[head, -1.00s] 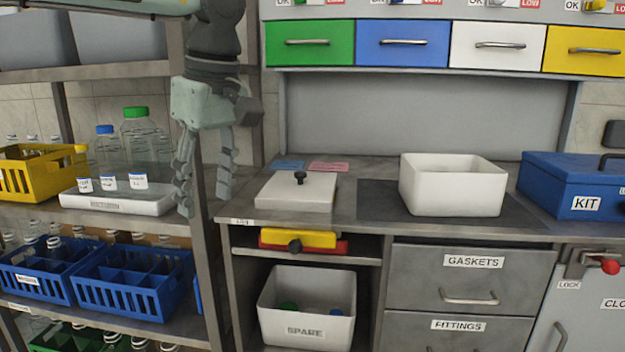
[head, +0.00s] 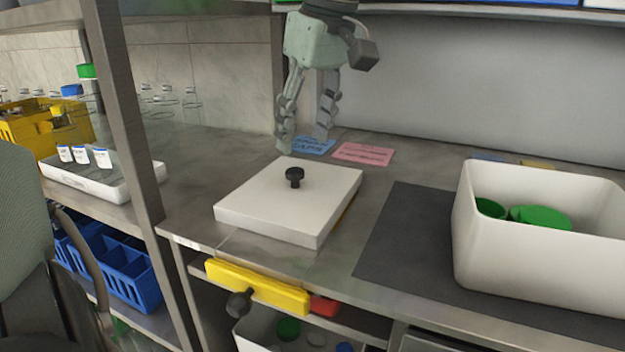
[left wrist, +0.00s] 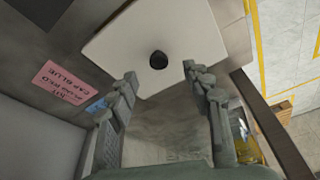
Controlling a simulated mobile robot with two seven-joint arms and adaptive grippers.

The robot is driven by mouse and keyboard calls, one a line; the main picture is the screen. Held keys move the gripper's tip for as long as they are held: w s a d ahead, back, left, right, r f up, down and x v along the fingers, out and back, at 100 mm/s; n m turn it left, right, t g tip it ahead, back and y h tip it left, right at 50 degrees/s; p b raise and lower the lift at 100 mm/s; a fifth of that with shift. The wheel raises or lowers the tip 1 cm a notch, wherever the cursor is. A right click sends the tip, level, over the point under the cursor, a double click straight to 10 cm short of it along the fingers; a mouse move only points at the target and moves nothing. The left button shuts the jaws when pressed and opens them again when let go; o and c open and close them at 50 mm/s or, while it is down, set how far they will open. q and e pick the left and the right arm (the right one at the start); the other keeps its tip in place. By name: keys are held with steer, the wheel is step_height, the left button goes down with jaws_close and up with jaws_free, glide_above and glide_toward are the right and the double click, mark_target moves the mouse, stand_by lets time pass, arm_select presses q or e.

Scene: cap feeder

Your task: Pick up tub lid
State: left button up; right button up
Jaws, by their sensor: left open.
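The tub lid (head: 271,205) is a white square plate with a black knob (head: 294,177) at its middle. It lies flat at the left end of the steel counter. My left gripper (head: 303,143) is open and empty, fingers pointing down, above and behind the lid near its back edge. In the left wrist view the lid (left wrist: 185,28) and its knob (left wrist: 158,60) show beyond the open fingertips (left wrist: 160,72), with nothing between them. My right gripper is not clearly in view.
A white tub (head: 541,242) with green caps stands on a dark mat (head: 399,235) at right. Blue (head: 312,145) and pink (head: 362,154) notes lie behind the lid. A shelf post (head: 123,115) rises at left.

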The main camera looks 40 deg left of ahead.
mark_target(295, 170)
arm_select(q)
steer(key=x, duration=0.7)
steer(key=shift+w+a+r, duration=0.1)
steer(key=shift+w+a, duration=0.15)
steer(key=shift+a, duration=0.1)
steer(key=shift+c, duration=0.6)
jaws_close()
steer(key=shift+r, duration=0.1)
